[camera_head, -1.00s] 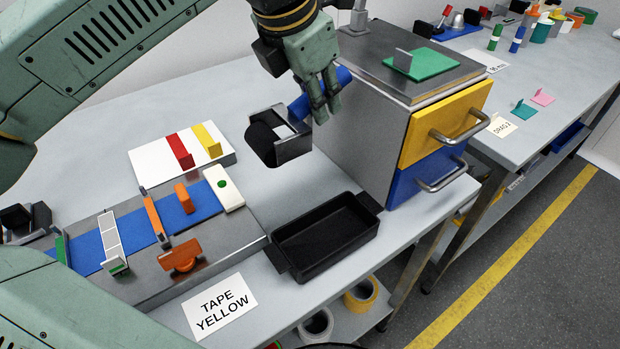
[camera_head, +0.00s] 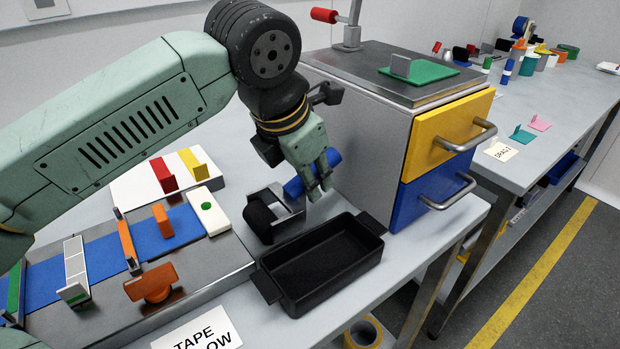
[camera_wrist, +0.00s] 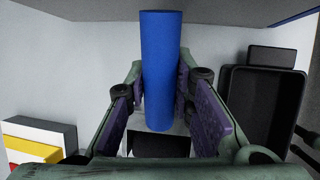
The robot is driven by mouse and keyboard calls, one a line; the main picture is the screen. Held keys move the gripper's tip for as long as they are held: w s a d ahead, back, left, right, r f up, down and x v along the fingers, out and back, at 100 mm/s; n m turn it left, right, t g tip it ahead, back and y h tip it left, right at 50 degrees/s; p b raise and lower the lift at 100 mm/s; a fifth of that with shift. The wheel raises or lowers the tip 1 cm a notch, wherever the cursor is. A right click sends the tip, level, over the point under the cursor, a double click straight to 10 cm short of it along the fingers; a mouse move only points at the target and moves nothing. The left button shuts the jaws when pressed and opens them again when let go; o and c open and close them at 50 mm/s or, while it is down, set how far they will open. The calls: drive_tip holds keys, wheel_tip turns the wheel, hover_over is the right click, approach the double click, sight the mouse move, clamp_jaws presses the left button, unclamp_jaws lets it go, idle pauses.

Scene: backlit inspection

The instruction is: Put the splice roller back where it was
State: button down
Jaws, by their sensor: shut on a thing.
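A blue cylinder, which looks like the splice roller (camera_head: 295,187), is held in my gripper (camera_head: 322,183). In the wrist view the roller (camera_wrist: 161,70) stands lengthwise between the two purple finger pads, which are shut on its sides. In the head view it is tilted, and my fingers hide its middle. A black holder with a grey metal bracket (camera_head: 266,214) sits on the table just below and left of the roller's lower end. I cannot tell whether roller and holder touch. In the wrist view a dark shape below the roller is partly hidden.
The drawer cabinet (camera_head: 358,130) stands close to the right of my gripper. An empty black tray (camera_head: 325,262) lies in front. A board with a blue strip (camera_head: 100,250) and a white block with red and yellow pieces (camera_head: 128,186) are at left.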

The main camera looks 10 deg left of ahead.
sight(292, 203)
drive_tip(key=shift+f, duration=0.1)
drive_tip(key=shift+f+b, duration=0.15)
drive_tip(key=shift+b, duration=0.15)
drive_tip(key=c, duration=1.4)
unclamp_jaws()
drive_tip(key=shift+r+p, duration=0.3)
drive_tip(key=shift+r, duration=0.25)
drive_tip(key=v, duration=1.1)
drive_tip(key=shift+s+r, duration=0.15)
drive_tip(key=shift+s, duration=0.05)
drive_tip(key=shift+a, duration=0.1)
